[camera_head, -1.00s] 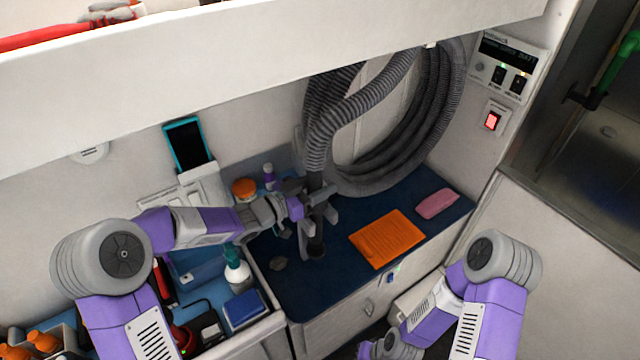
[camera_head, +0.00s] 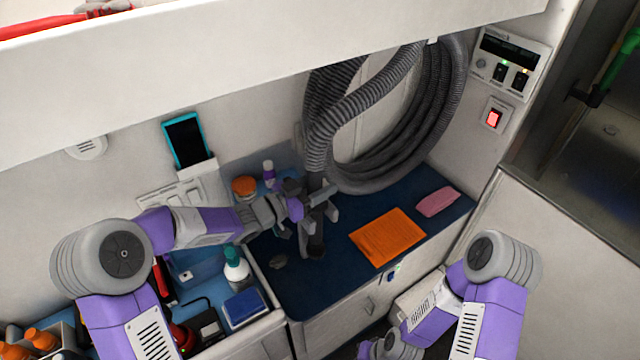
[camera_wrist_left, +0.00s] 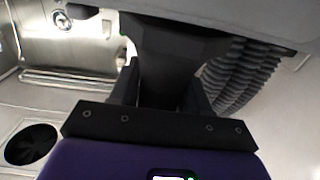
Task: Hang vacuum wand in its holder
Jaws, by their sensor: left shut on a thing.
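My left gripper (camera_head: 318,202) is shut on the dark vacuum wand (camera_head: 313,243), holding it roughly upright over the blue counter. In the left wrist view the wand (camera_wrist_left: 168,75) sits between my fingers. A grey ribbed hose (camera_head: 318,150) rises from the wand's top and joins a large coil (camera_head: 440,110) against the wall. I cannot clearly make out the wand's holder. Whether the wand's lower end touches the counter is hard to tell.
The blue counter (camera_head: 345,285) carries an orange folder (camera_head: 387,238), a pink item (camera_head: 438,201) and a small dark object (camera_head: 278,261). An orange-lidded jar (camera_head: 244,187) and a purple-and-white bottle (camera_head: 268,173) stand behind my left gripper. A white overhead shelf (camera_head: 270,60) crosses above.

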